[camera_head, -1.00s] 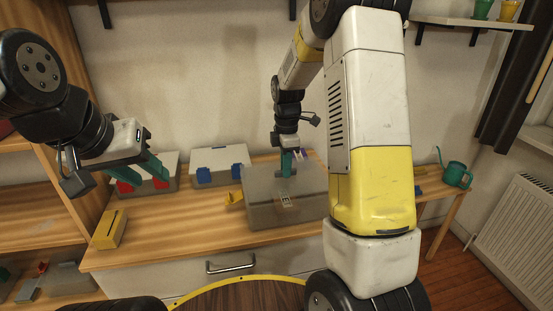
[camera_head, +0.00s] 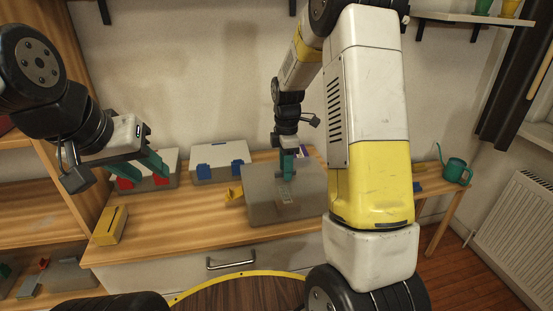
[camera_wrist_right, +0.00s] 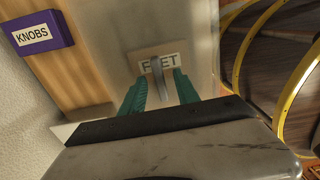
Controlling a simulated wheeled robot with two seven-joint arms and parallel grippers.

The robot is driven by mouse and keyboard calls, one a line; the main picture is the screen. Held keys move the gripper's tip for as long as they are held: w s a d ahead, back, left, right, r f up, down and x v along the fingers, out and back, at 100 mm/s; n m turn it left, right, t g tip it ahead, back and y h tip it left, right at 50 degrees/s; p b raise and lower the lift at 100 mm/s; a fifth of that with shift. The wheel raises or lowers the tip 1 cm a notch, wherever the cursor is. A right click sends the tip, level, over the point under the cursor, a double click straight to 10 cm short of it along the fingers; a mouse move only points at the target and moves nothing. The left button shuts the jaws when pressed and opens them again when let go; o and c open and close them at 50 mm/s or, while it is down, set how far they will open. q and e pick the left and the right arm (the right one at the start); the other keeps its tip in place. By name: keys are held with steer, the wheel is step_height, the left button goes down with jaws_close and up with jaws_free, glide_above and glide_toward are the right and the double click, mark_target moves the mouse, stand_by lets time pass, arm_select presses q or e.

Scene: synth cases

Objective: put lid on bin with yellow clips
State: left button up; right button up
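A grey lid (camera_head: 262,205) with a label and a thin upright handle lies over the spot beside a yellow clip (camera_head: 235,194). The bin under it is mostly hidden, so I cannot tell whether the lid sits flush. My right gripper (camera_head: 287,178) points down at the lid. In the right wrist view its teal fingers (camera_wrist_right: 161,78) stand apart on both sides of the grey handle (camera_wrist_right: 158,80), with gaps showing; a "FEET" label (camera_wrist_right: 172,62) is behind it. My left gripper (camera_head: 143,172) is open and empty at the left, in front of a bin with red clips (camera_head: 168,181).
A bin with blue clips (camera_head: 222,163) stands at the back of the wooden table (camera_head: 165,235). A yellow slotted block (camera_head: 110,226) is at the left front. A purple "KNOBS" box (camera_wrist_right: 38,35) stands behind the lid. A green watering can (camera_head: 456,172) is far right.

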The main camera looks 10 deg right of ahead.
steer(key=shift+r, duration=3.9)
steer(key=shift+r, duration=0.1)
